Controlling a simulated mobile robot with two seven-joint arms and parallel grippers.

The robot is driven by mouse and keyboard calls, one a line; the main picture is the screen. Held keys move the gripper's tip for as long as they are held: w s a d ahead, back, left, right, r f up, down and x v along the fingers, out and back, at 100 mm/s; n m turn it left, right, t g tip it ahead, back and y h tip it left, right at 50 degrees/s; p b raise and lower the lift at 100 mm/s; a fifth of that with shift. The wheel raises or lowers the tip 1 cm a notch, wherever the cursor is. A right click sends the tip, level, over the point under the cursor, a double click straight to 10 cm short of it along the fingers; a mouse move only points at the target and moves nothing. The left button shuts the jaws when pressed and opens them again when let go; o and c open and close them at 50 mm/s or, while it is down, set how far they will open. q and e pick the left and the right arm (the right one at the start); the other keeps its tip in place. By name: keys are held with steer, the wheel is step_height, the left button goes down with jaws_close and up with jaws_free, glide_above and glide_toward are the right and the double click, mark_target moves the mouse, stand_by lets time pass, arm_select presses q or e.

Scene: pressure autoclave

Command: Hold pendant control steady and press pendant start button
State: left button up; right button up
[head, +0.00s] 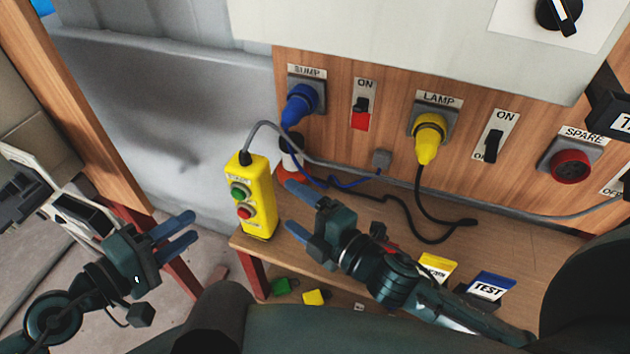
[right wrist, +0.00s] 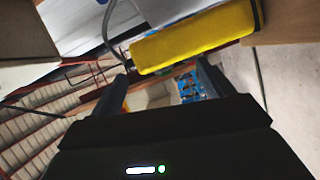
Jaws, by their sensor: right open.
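The yellow pendant control (head: 259,196) hangs upright on its grey cable at the front left corner of the wooden bench. Its face has a green button (head: 240,192) above a red button (head: 246,212). My right gripper (head: 298,210) is open, just right of the pendant, its fingers pointing at it. In the right wrist view the pendant (right wrist: 195,38) lies across the view beyond the fingertips, and I see no hold on it. My left gripper (head: 190,227) is left of and lower than the pendant, apart from it, with a narrow empty gap between its fingers.
Behind is a wooden panel with a blue SUMP plug (head: 300,104), a yellow LAMP plug (head: 429,136), switches and a red SPARE socket (head: 570,166). Cables lie on the bench (head: 515,228). A TEST card (head: 490,287) stands at the front. Left of the pendant is open space.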

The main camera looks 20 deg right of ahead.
step_height(320, 180, up, 5)
steer(key=w+d+n+y, duration=0.2)
steer(key=n+y, duration=0.2)
steer(key=n, duration=1)
steer(key=n+g+y, duration=0.1)
steer(key=n+g, duration=0.3)
steer(key=n, duration=0.6)
glide_toward(230, 159)
steer(key=x, duration=0.7)
steer(key=shift+w+d+f, duration=0.15)
steer(key=shift+f, duration=0.15)
steer(key=c, duration=1.3)
arm_select(q)
jaws_close()
arm_select(e)
steer(key=shift+c, duration=0.2)
